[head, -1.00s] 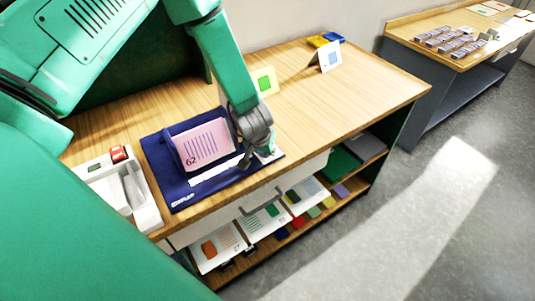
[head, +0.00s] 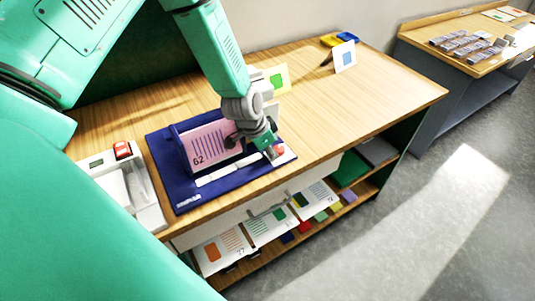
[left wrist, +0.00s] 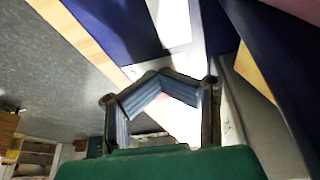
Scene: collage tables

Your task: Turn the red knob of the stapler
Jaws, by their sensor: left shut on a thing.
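The stapler (head: 187,198) has a wide navy base on the wooden table, with a pink card marked 62 (head: 205,150) upright on it and a long white bar in front. Its red knob (head: 280,150) shows at the right end of the base, on a small white part. My left gripper (head: 268,146) reaches down from above at this end, its fingers against the knob and partly hiding it. In the left wrist view the fingers (left wrist: 158,98) are bent inward, with a faint pinkish patch between them. My right gripper is not in view.
A white device (head: 133,203) with a red switch stands left of the stapler. Cards on stands (head: 345,57) are behind and to the right. A shelf below holds printed sheets (head: 222,250). The table's right part is bare. Another table (head: 460,50) stands farther off.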

